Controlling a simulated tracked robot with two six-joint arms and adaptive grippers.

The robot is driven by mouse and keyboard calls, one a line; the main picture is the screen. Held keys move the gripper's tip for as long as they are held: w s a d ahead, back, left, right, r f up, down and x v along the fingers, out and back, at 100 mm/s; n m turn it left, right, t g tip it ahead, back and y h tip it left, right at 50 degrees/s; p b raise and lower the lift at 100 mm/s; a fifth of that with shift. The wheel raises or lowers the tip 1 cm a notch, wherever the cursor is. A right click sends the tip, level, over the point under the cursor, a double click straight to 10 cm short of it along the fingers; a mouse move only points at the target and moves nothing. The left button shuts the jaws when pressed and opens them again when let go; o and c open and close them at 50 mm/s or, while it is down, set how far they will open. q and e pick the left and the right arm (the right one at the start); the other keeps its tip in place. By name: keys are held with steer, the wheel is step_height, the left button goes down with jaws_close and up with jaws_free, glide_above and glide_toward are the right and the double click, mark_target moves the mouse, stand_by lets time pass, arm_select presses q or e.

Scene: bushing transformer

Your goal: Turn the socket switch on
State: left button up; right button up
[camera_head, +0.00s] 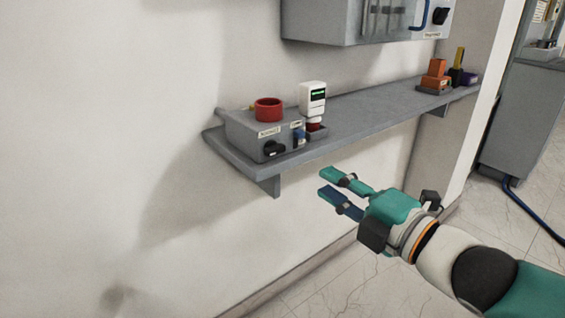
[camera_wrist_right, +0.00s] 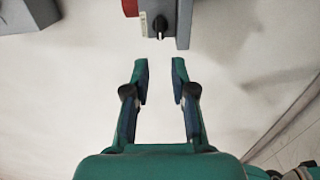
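A grey socket box (camera_head: 245,130) sits at the left end of the wall shelf in the head view. It has a red round socket (camera_head: 269,108) on top and a black rotary switch (camera_head: 272,149) on its front face. In the right wrist view the black switch (camera_wrist_right: 160,26) shows at the top, on the grey box (camera_wrist_right: 183,22). My right gripper (camera_head: 324,181) is open and empty, below and to the right of the box, apart from it. In the wrist view its open fingers (camera_wrist_right: 160,62) point toward the switch. My left gripper is not in view.
The grey shelf (camera_head: 365,110) runs along the wall, with a bracket beneath. A white device with a green display (camera_head: 312,97) stands beside the box. Orange blocks (camera_head: 435,75) stand at the far end. A grey cabinet (camera_head: 330,22) hangs above. Space before the shelf is free.

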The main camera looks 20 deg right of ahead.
mark_target(278, 153)
steer(key=b+x, duration=0.2)
steer(key=x, duration=0.9)
steer(key=shift+w+a+f+b, duration=0.1)
steer(key=shift+w+f+b, duration=0.1)
steer(key=shift+w+b, duration=0.15)
steer(key=shift+x, duration=0.8)
steer(key=shift+r, duration=0.1)
jaws_close()
